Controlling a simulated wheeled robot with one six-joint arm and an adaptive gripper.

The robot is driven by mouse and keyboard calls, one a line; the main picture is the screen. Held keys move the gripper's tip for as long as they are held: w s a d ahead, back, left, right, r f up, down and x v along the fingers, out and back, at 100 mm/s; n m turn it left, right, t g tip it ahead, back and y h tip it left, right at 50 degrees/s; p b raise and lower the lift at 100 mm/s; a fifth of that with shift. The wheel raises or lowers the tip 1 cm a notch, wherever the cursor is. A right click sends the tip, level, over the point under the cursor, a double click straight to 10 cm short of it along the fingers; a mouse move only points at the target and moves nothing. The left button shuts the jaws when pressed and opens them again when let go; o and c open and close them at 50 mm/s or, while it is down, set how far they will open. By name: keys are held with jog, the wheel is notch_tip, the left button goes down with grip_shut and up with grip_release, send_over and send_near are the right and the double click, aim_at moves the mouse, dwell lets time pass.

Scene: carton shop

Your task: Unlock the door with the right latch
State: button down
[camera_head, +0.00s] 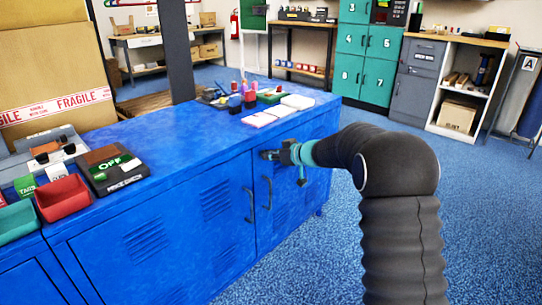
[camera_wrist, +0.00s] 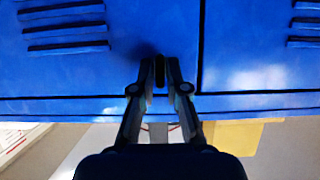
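The blue cabinet (camera_head: 190,225) has two louvred doors with dark handles, and the right door (camera_head: 290,190) is shut. My gripper (camera_head: 270,155) is at the upper left part of this door, just right of the seam between the doors. In the wrist view, my gripper (camera_wrist: 160,72) has its fingers drawn close together on both sides of a small dark upright latch (camera_wrist: 159,70). The latch fills the narrow gap between the fingertips. The door seam (camera_wrist: 201,50) runs beside it. In the head view my gripper hides the latch.
A FRAGILE carton (camera_head: 50,70) stands at the left. Open blue floor (camera_head: 480,210) lies to the right.

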jog(key=shift+f+b, duration=0.15)
jog(key=shift+b, duration=0.35)
jog(key=shift+f+m+g+b, duration=0.1)
jog(key=shift+m+g+b, duration=0.3)
jog(key=shift+m+b, duration=0.25)
jog(key=m+g+y+b, duration=0.1)
jog(key=b, duration=0.1)
jog(key=shift+m+b, duration=0.35)
jog(key=m+y+b, duration=0.1)
jog(key=m, duration=0.1)
jog(key=m+g+y+b, duration=0.1)
jog(key=m+b, duration=0.1)
jog(key=shift+w+d+g+y, duration=0.1)
jog(key=shift+w+g+y, duration=0.05)
jog(key=shift+g+y, duration=0.2)
jog(key=m+y+b, duration=0.1)
jog(key=m, duration=0.2)
jog(key=shift+f+y, duration=0.1)
jog(key=shift+y, duration=0.15)
jog(key=shift+m+y+b, duration=0.45)
jog(key=shift+m+y, duration=0.15)
jog(key=shift+m, duration=1.2)
